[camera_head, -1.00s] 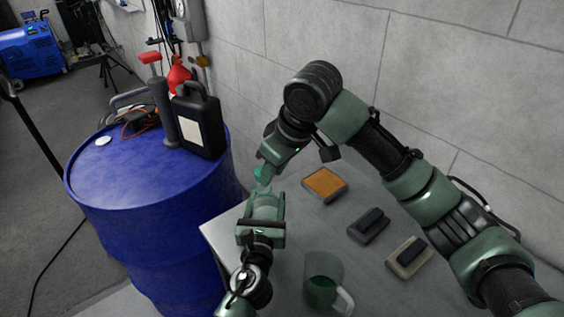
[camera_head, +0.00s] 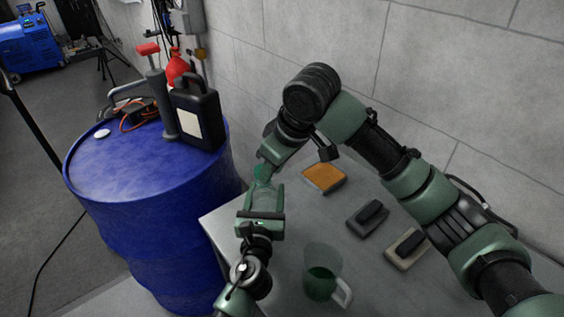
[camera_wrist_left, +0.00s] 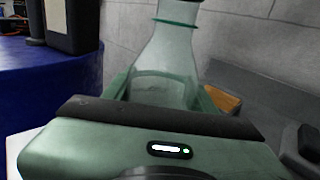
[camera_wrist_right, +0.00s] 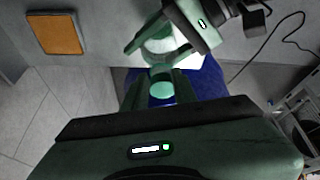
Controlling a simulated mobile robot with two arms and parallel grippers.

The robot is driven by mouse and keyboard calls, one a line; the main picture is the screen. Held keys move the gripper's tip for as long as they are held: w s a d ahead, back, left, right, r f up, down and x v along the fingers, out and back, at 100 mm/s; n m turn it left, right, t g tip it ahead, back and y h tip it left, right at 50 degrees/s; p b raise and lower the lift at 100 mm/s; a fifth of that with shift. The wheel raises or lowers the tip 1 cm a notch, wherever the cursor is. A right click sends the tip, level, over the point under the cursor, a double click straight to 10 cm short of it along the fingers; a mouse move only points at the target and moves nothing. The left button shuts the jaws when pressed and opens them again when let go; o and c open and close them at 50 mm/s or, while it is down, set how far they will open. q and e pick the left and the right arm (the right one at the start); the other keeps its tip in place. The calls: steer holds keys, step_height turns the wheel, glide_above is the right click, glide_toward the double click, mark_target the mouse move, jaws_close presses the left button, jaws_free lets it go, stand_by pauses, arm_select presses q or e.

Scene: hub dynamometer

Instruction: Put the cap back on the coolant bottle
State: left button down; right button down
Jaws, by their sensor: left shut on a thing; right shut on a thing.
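The clear coolant bottle (camera_wrist_left: 165,65) has a teal ring around its neck and stands upright in my left gripper (camera_head: 264,192), which is shut on its body. My right gripper (camera_head: 268,164) comes down from above and is shut on the small round teal cap (camera_wrist_right: 162,90). In the right wrist view the cap lies between the fingertips, in line with the bottle (camera_wrist_right: 160,50) and my left gripper (camera_wrist_right: 168,38). The cap is close over the bottle's mouth. The mouth is hidden, so I cannot tell whether they touch.
The grey table holds an orange sponge-like block (camera_head: 323,178), two dark-topped blocks (camera_head: 367,218) (camera_head: 407,247) and a clear jug (camera_head: 320,284) with green liquid. A blue drum (camera_head: 140,190) stands left, with a black jug (camera_head: 198,118) on it. A block wall is behind.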

mark_target(256, 177)
steer(key=shift+f, duration=0.6)
stand_by(0.3)
